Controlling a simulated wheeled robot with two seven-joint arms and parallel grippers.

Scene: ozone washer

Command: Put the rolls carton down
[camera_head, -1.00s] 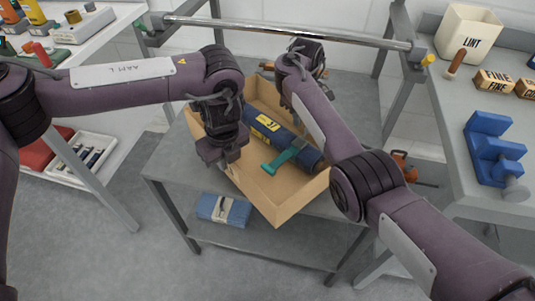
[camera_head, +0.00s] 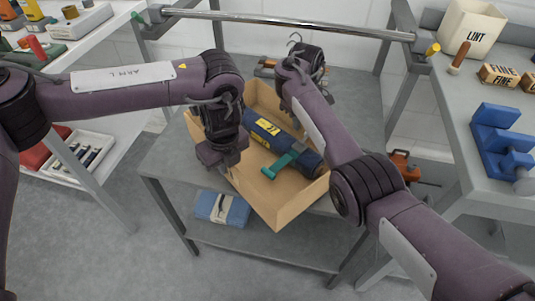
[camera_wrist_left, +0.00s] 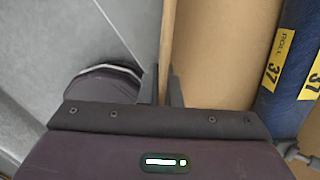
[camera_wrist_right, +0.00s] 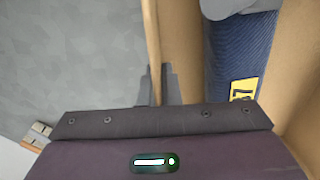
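The rolls carton (camera_head: 283,212) is an open cardboard box over the grey table. It holds a dark blue roll (camera_head: 263,132) with yellow labels and a teal T-shaped piece (camera_head: 284,161). In the left wrist view my left gripper (camera_wrist_left: 165,88) is shut on one carton wall (camera_wrist_left: 166,40), a finger on each side. In the right wrist view my right gripper (camera_wrist_right: 157,88) is likewise shut on a wall (camera_wrist_right: 151,35). In the head view my right arm hides its fingertips. I cannot tell whether the carton's bottom touches the table.
The grey table (camera_head: 165,165) has bare top left of the carton. A blue bundle (camera_head: 222,209) lies on its lower shelf. A metal rail (camera_head: 290,25) crosses behind. The right bench holds a LINT bin (camera_head: 470,28) and a blue block (camera_head: 497,140); a left bench holds bottles.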

